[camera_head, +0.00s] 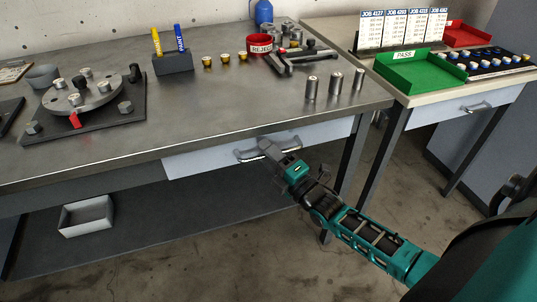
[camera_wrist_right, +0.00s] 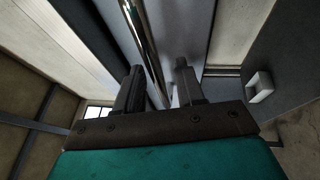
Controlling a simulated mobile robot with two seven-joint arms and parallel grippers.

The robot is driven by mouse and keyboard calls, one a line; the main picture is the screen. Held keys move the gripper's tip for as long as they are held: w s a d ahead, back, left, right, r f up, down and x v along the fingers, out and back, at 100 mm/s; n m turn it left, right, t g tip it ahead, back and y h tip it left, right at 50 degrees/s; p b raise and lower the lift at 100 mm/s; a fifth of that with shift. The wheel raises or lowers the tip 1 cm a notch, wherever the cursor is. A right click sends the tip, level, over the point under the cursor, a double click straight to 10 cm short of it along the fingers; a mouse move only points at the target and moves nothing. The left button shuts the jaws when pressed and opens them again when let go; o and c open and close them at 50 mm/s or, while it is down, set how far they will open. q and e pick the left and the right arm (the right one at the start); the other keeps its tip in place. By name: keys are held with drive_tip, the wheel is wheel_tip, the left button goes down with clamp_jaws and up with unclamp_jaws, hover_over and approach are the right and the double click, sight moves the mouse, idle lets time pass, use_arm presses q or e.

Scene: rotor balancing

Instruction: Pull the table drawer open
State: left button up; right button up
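The table drawer (camera_head: 190,164) has a pale front below the front edge of the grey metal workbench (camera_head: 215,135). It looks closed, its front close under the tabletop edge. Its shiny bar handle (camera_head: 252,155) is partly hidden behind my right gripper (camera_head: 268,150). In the right wrist view the handle bar (camera_wrist_right: 140,40) runs between the two separated fingers of the right gripper (camera_wrist_right: 158,85). Gaps show beside the bar, so the gripper is open around it; contact is not clear. My left gripper is not in view.
A white bin (camera_head: 87,216) sits on the lower shelf. A second table (camera_head: 420,98) stands at right, with a green tray (camera_head: 420,73).

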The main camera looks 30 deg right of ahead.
clamp_jaws()
use_arm(q)
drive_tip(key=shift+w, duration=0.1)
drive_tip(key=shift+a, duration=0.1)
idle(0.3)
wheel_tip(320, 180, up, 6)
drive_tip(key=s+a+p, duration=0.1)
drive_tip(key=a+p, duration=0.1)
drive_tip(key=p, duration=0.7)
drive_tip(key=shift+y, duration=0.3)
use_arm(e)
drive_tip(key=s+a, duration=0.3)
drive_tip(key=s, duration=1)
drive_tip(key=s+a, duration=0.3)
drive_tip(key=s, duration=0.9)
drive_tip(key=shift+s, duration=0.4)
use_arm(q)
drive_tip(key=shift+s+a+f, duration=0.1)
use_arm(e)
drive_tip(key=shift+a, duration=0.1)
